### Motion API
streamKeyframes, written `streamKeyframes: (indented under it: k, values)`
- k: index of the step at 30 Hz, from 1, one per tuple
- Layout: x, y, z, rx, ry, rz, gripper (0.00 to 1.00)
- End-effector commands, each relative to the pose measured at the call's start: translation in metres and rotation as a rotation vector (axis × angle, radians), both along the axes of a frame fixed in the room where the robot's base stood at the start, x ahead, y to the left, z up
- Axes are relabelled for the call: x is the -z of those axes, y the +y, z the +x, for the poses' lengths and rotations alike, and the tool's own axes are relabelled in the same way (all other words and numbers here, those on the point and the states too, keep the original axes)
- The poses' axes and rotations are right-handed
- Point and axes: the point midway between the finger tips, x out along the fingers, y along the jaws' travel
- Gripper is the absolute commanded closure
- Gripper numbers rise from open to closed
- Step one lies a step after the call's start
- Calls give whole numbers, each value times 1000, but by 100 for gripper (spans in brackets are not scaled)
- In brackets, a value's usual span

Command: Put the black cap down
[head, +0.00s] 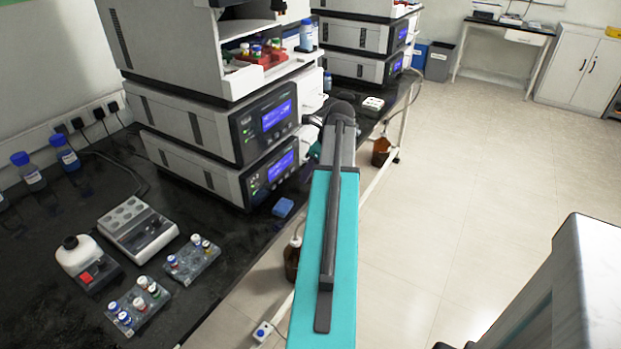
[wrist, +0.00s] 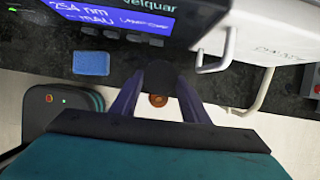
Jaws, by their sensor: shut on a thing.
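My gripper (wrist: 160,78) shows in the wrist view, its two dark fingers closing in on a dark, rounded thing between their tips. This is the black cap (wrist: 160,73); it is hard to tell from the black bench behind it. In the head view my own arm hides the gripper and the cap. I cannot tell whether the cap touches anything below. A small orange-brown round thing (wrist: 158,100) shows between the fingers, beyond the cap; it may be the top of a brown bottle.
The black bench (head: 50,280) carries stacked instruments (head: 190,120) with lit screens. A blue block (head: 283,207) lies near its front edge, also in the wrist view (wrist: 91,63). Vial racks (head: 192,260) stand at left. A brown bottle (head: 291,262) is below the edge.

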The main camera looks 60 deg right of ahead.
Motion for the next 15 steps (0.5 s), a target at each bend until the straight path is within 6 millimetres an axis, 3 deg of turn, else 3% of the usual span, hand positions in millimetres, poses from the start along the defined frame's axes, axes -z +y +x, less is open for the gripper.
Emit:
streamKeyframes:
  k: [4,15]
  values:
    - [1,-8,6,0,0,0,79]
    - [35,-6,5,-1,0,0,79]
